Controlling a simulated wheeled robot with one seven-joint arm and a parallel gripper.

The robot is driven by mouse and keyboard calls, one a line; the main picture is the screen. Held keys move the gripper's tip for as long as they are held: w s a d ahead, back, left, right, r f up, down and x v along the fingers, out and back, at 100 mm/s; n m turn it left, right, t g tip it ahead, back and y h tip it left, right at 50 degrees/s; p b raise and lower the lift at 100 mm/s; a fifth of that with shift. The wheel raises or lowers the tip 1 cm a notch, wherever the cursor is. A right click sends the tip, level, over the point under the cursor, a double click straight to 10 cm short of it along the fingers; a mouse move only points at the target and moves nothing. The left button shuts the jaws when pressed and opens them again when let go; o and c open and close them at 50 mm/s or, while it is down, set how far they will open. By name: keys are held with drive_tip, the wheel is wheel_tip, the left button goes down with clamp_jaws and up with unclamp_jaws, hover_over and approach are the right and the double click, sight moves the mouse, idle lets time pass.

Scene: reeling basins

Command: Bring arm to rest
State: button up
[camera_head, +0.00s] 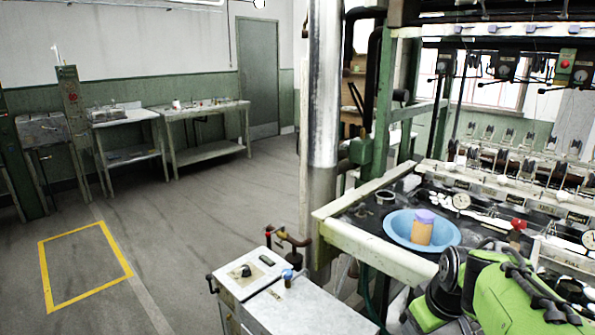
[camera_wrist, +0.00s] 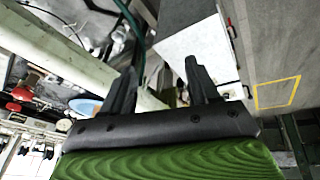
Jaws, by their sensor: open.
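My arm (camera_head: 505,295), green and black, is folded at the lower right of the head view, in front of the reeling bench. My gripper (camera_wrist: 160,68) shows in the wrist view with its two dark fingers spread apart. Nothing is between the fingers. I cannot make out the fingers in the head view. The wrist view is tilted, with a white cabinet top and a bench edge beyond the fingers.
A blue basin (camera_head: 396,229) holding an orange container with a purple lid (camera_head: 422,227) sits on the bench (camera_head: 365,245) beside my arm. A white control cabinet (camera_head: 290,305) stands left of it. Open floor with a yellow-marked rectangle (camera_head: 127,272) lies farther left.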

drive_tip(key=s+a+r+m+t+p, duration=0.1)
drive_tip(key=s+a+r+m, duration=0.1)
drive_tip(key=s+a, duration=0.6)
drive_tip(key=s+a+r+m, duration=0.15)
drive_tip(key=s+a, duration=0.25)
drive_tip(key=s, duration=0.8)
wheel_tip(320, 180, up, 14)
drive_tip(key=p, duration=1.3)
drive_tip(key=shift+w+d+y, duration=0.15)
drive_tip(key=shift+w+y, duration=0.15)
drive_tip(key=shift+f, duration=0.15)
drive_tip(key=shift+c, duration=0.4)
